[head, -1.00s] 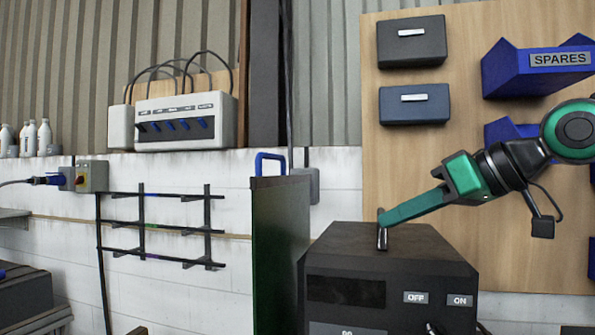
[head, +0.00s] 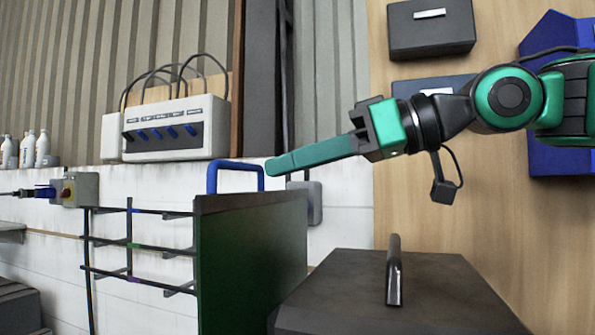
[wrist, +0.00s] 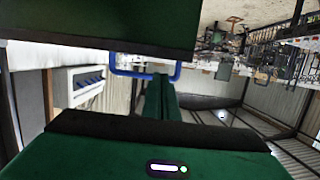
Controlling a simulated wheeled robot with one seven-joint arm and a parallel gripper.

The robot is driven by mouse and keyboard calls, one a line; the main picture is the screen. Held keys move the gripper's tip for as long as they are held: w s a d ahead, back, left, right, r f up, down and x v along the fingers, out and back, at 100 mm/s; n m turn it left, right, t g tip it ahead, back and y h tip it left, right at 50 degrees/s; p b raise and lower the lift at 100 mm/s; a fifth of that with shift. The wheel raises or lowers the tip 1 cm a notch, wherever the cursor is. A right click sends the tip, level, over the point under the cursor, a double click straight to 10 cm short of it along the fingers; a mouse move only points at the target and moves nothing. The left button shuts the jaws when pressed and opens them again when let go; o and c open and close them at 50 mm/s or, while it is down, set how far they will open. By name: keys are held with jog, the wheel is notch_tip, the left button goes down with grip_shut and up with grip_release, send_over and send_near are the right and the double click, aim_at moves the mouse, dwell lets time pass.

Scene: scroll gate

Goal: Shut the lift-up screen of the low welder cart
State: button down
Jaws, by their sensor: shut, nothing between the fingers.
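The lift-up screen (head: 250,262) is a dark green panel standing upright, raised, at the left side of the black welder cart (head: 350,290). A blue loop handle (head: 236,164) sits on its top edge. In the wrist view the screen (wrist: 100,22) spans the top and its blue handle (wrist: 146,74) hangs below the panel's edge. My gripper (head: 272,166) is shut and empty, its green fingers pointing left with the tips close to the right side of the handle. The fingers (wrist: 159,85) overlap the handle in the wrist view; I cannot tell whether they touch.
A dark bar handle (head: 394,272) stands up from the cart's top, below my arm. A white switch box (head: 175,130) with cables is on the wall at left, above a black rack (head: 133,245). Drawers (head: 431,28) and a blue bin (head: 560,120) hang on the wooden board behind.

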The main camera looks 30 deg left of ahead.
jog(key=w+x, duration=0.1)
jog(key=x, duration=0.6)
jog(key=shift+s+a, duration=0.3)
jog(key=shift+s, duration=0.15)
jog(key=shift+f, duration=0.1)
